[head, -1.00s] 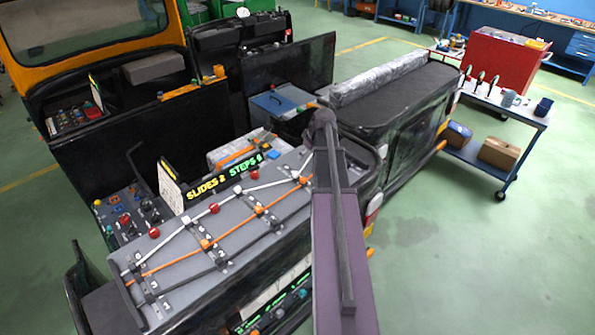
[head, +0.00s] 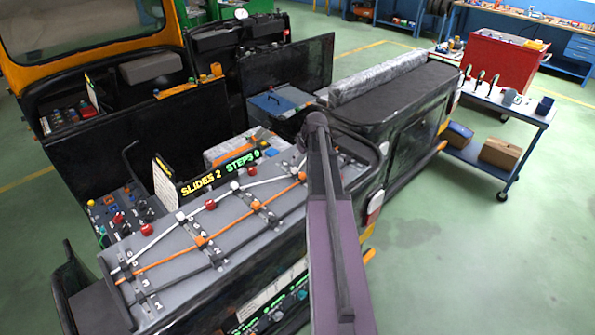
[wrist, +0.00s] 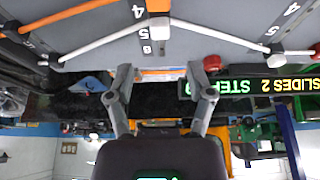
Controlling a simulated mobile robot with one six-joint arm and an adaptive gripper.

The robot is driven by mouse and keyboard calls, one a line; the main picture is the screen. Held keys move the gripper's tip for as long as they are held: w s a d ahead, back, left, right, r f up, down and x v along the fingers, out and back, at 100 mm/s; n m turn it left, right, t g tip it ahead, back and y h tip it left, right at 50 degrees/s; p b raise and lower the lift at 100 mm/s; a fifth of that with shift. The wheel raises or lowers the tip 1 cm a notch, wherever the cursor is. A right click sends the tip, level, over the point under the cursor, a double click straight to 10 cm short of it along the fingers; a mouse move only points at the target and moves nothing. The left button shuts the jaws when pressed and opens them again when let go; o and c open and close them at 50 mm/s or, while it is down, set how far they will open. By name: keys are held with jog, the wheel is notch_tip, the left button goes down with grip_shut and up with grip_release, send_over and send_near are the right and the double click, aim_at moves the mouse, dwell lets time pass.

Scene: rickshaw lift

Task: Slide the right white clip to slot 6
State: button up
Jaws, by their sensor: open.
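The right white clip (head: 234,186) sits on a numbered slotted track of the grey panel, with a white cord bent at it. In the wrist view, which is upside down, this clip (wrist: 159,28) is beside the printed 5 and 6; its exact slot is unclear. The left white clip (head: 181,216) is on another track and also shows in the wrist view (wrist: 277,57). My gripper (wrist: 158,74) is open and empty, its two fingers apart, with the clip beyond the fingertips in the picture. In the head view my arm hides the gripper.
Orange clips (head: 200,240) and an orange cord run along the same panel. A red knob (wrist: 212,62) stands close to one fingertip in the wrist view. A lit sign (head: 219,173) reading SLIDES 2 and STEPS stands behind the panel.

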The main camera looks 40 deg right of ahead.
aim_at(294, 168)
jog(key=shift+b+x, duration=3.15)
jog(key=shift+x, duration=0.55)
jog(key=shift+f, duration=0.1)
grip_shut()
